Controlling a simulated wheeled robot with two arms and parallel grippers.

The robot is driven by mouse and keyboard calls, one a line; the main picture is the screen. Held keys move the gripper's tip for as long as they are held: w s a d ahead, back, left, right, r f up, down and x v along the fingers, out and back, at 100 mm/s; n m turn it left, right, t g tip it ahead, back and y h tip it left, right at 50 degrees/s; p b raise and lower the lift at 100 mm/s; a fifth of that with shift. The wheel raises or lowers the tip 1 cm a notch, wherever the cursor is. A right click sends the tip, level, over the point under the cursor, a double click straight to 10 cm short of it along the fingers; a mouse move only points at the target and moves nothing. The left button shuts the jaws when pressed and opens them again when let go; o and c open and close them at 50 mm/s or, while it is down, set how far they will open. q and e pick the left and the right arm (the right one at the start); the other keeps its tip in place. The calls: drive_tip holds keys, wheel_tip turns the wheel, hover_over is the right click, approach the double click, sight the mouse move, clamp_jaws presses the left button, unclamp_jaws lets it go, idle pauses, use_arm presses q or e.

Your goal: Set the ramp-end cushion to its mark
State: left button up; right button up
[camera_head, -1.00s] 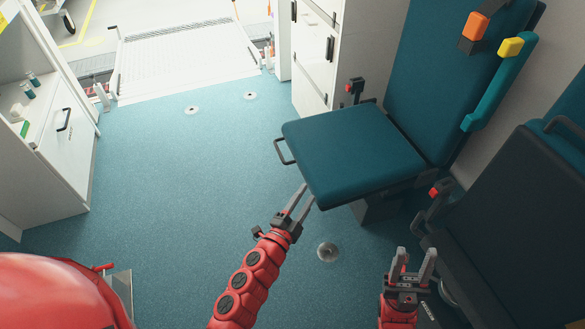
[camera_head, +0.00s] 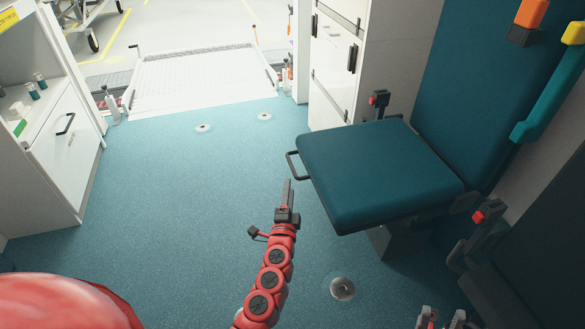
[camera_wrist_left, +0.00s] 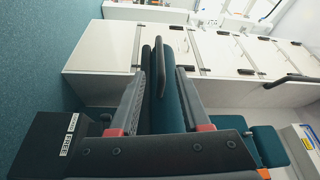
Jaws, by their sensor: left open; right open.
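The teal seat cushion (camera_head: 380,170) nearest the ramp lies roughly flat in front of its upright teal backrest (camera_head: 455,85). A black loop handle (camera_head: 293,166) sticks out from its left edge. My left gripper (camera_head: 287,183) points at this handle from just below it. In the left wrist view the open fingers (camera_wrist_left: 160,75) stand on either side of the dark handle bar (camera_wrist_left: 161,62), with the teal cushion edge (camera_wrist_left: 172,112) behind; contact cannot be told. My right gripper (camera_head: 441,318) is open and empty, cut by the bottom edge. I cannot make out a mark for the cushion.
Red-tipped levers (camera_head: 478,217) stand beside the seat. A dark seat (camera_head: 530,270) fills the lower right. White cabinets stand at left (camera_head: 65,150) and behind the seat (camera_head: 350,60). The teal floor (camera_head: 190,210) is clear to the ramp (camera_head: 195,78).

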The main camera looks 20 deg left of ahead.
sight(292, 165)
use_arm(q)
drive_tip(key=b+x, duration=0.2)
drive_tip(key=x, duration=0.7)
drive_tip(key=shift+f, duration=0.1)
drive_tip(key=shift+w+a, duration=0.1)
drive_tip(key=shift+w, duration=0.35)
clamp_jaws()
idle(0.7)
